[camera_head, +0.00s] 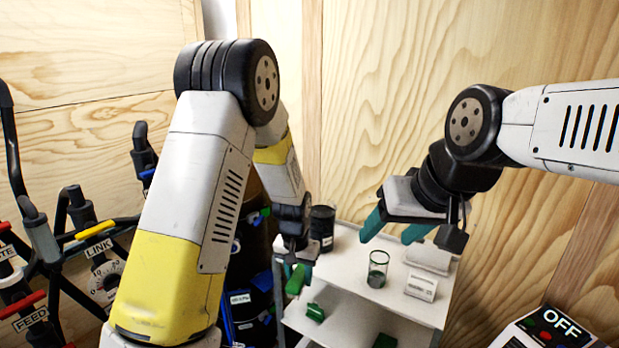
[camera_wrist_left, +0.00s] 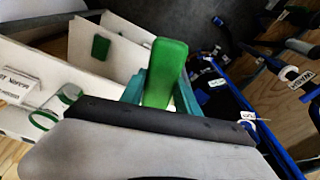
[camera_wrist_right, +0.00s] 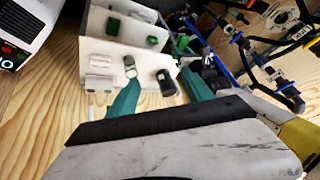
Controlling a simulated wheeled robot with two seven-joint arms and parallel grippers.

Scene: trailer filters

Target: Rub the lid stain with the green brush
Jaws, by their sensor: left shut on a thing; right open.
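The green brush (camera_wrist_left: 165,72) is clamped between the teal fingers of my left gripper (camera_wrist_left: 161,92), its block-shaped body sticking out past the tips. In the head view my left gripper (camera_head: 297,266) holds the brush (camera_head: 295,280) beside the left edge of the white shelf unit. Its bristles cannot be made out. My right gripper (camera_head: 393,229) is open and empty above the top shelf; its spread fingers also show in the right wrist view (camera_wrist_right: 162,90). I cannot make out a stained lid. A black canister (camera_head: 322,226) stands at the top shelf's back left.
A clear glass with green (camera_head: 377,268) and a white labelled box (camera_head: 421,286) stand on the white top shelf (camera_head: 345,262). Green blocks (camera_head: 315,312) lie lower down. Blue-edged dark bins and a handled rack (camera_head: 85,225) stand left; a white OFF box (camera_head: 550,330) is right.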

